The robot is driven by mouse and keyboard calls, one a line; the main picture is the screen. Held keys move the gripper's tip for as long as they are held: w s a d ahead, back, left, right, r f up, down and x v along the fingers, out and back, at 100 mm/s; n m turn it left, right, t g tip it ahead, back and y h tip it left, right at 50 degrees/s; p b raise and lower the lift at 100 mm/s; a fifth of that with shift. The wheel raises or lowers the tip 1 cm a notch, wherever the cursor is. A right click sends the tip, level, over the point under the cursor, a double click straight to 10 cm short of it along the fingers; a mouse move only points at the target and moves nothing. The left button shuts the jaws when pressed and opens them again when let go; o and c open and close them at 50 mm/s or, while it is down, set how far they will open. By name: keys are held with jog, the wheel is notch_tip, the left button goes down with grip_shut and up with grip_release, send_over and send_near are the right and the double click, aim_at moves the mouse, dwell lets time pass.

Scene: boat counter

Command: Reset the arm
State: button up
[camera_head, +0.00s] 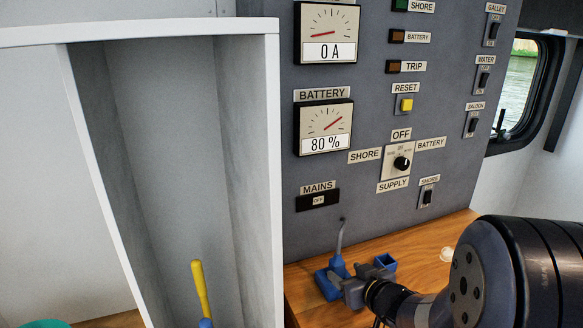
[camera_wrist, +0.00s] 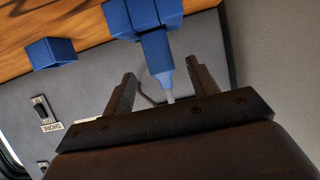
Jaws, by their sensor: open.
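My arm comes in from the right in the head view, and my gripper (camera_head: 360,287) is low over the wooden counter in front of the panel. In the wrist view my gripper (camera_wrist: 161,70) is open, one finger on each side of a blue plug (camera_wrist: 157,55). The plug also shows in the head view (camera_head: 338,268), with a grey cable rising from it toward the panel. I cannot tell whether either finger touches the plug.
A blue open-topped block (camera_head: 385,261) stands right of the plug. The grey switch panel (camera_head: 330,240) rises behind, with MAINS switch (camera_head: 317,199) and supply knob (camera_head: 401,163). A white-edged partition (camera_head: 272,180) stands left, near a yellow-handled tool (camera_head: 201,288). Counter (camera_head: 430,250) is mostly clear behind my arm.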

aim_at(334, 262)
jog(key=x, duration=0.7)
jog(key=shift+f+b, duration=0.1)
jog(key=shift+b, duration=0.2)
jog(key=shift+w+a, duration=0.1)
jog(key=shift+w, duration=0.2)
jog(key=shift+s+r+p, duration=0.1)
jog(key=shift+r+p, duration=0.25)
jog(key=shift+f, duration=0.1)
